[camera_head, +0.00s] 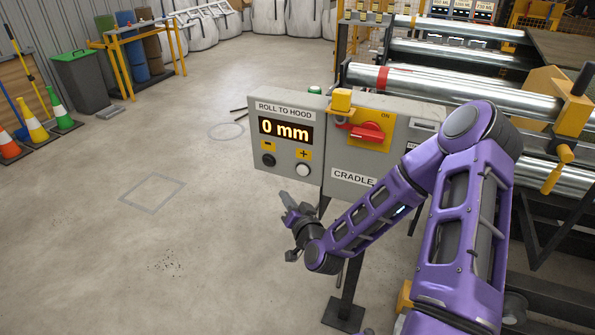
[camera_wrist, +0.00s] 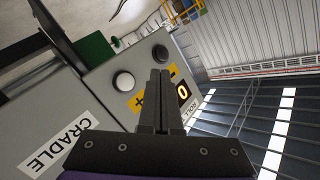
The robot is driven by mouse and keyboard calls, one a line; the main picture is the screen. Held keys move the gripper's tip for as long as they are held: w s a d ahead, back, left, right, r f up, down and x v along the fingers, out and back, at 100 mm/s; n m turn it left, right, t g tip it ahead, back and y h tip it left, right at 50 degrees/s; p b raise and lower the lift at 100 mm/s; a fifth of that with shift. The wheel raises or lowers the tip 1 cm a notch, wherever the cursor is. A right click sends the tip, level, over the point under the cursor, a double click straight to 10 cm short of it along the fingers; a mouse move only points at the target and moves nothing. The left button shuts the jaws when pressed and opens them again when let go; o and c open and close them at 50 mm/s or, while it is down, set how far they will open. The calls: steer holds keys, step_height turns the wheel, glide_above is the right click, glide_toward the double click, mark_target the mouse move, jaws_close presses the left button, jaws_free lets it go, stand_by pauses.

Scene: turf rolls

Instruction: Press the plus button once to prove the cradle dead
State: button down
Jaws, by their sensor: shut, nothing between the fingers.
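The grey control panel (camera_head: 283,182) carries a lit display (camera_head: 285,130) reading "0 mm" under the label ROLL TO HOOD. Below it are a white plus button (camera_head: 303,170) and a black minus button (camera_head: 268,160). My gripper (camera_head: 289,212) is shut and empty, below the buttons in the head view. In the wrist view, the shut fingers (camera_wrist: 160,75) point past the white plus button (camera_wrist: 123,83), which lies just left of them. The black minus button (camera_wrist: 160,52) is just beyond the tips. The fingers partly hide the yellow plus and minus labels and the display. Contact cannot be told.
A red rotary switch (camera_head: 366,131) on a yellow plate marked ON sits right of the display, above the CRADLE label (camera_head: 353,178). Steel rollers (camera_head: 455,90) stand behind the panel. The concrete floor to the left is open; cones (camera_head: 36,122) stand farther off.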

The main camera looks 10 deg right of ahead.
mark_target(297, 170)
stand_by(0.3)
steer(key=shift+w+d, duration=0.85)
steer(key=shift+w, duration=0.35)
steer(key=shift+w+d, duration=0.9)
steer(key=shift+w, duration=0.25)
steer(key=shift+w+d, duration=0.85)
steer(key=shift+w, duration=0.35)
steer(key=shift+w+d+b, duration=0.25)
steer(key=shift+w+b, duration=0.05)
steer(key=shift+w, duration=0.05)
steer(key=shift+w+d, duration=0.25)
steer(key=shift+w, duration=0.1)
steer(key=shift+s+a, duration=0.1)
stand_by(0.4)
steer(key=shift+s+a, duration=0.4)
steer(key=shift+s, duration=0.2)
